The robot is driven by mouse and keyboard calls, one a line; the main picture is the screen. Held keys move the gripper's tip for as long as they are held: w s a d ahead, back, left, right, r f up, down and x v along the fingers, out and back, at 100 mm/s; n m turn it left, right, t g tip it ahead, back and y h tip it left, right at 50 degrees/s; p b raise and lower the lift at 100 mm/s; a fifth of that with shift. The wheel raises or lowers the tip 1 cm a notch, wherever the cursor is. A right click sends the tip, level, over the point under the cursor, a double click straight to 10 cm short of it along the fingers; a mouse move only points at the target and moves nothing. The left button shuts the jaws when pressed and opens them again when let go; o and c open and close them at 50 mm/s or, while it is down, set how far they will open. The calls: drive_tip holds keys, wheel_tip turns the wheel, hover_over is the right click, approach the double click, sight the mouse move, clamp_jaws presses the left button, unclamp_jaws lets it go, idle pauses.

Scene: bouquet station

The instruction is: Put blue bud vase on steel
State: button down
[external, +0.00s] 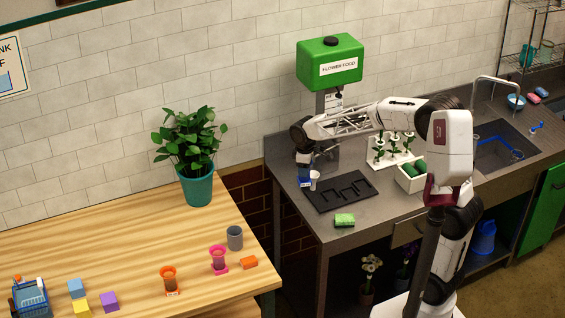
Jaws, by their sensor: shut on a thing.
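The blue bud vase (305,182) is small in the external view, at the left part of the steel counter (290,194). My gripper (305,173) points down and is shut on the vase, which looks roughly upright. The fingers and wrist partly hide the vase. I cannot tell whether its base touches the steel or is slightly above it.
A white cup (315,178) is close beside the vase. A black tray (343,192), a green sponge (345,220) and a white box (411,183) are on the steel. The wooden table (130,245) holds orange (169,280) and pink (218,260) vases and a grey cup (235,238).

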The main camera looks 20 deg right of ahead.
drive_tip(key=s+d+f+m, duration=0.1)
drive_tip(key=s+d+m, duration=0.1)
drive_tip(key=s+d, duration=0.65)
drive_tip(key=s+d+f+m, duration=0.1)
drive_tip(key=s+d, duration=0.2)
drive_tip(key=d, duration=1)
drive_tip(key=s+d+f+m, duration=0.1)
drive_tip(key=s+d+f, duration=0.1)
drive_tip(key=s+d, duration=0.4)
drive_tip(key=s+d+f+m, duration=0.2)
drive_tip(key=s+d, duration=0.4)
drive_tip(key=s, duration=0.4)
drive_tip(key=shift+s+d+f, duration=0.15)
drive_tip(key=shift+s+f, duration=0.25)
drive_tip(key=shift+f, duration=0.35)
drive_tip(key=shift+w, duration=0.2)
drive_tip(key=w+d, duration=0.1)
drive_tip(key=w, duration=0.6)
drive_tip(key=w+d+f, duration=0.1)
drive_tip(key=w+d, duration=0.1)
drive_tip(key=w, duration=0.6)
drive_tip(key=shift+w+d+f, duration=0.15)
drive_tip(key=shift+d+f, duration=0.1)
drive_tip(key=shift+d, duration=0.05)
drive_tip(key=shift+f, duration=1.75)
drive_tip(key=shift+f, duration=0.1)
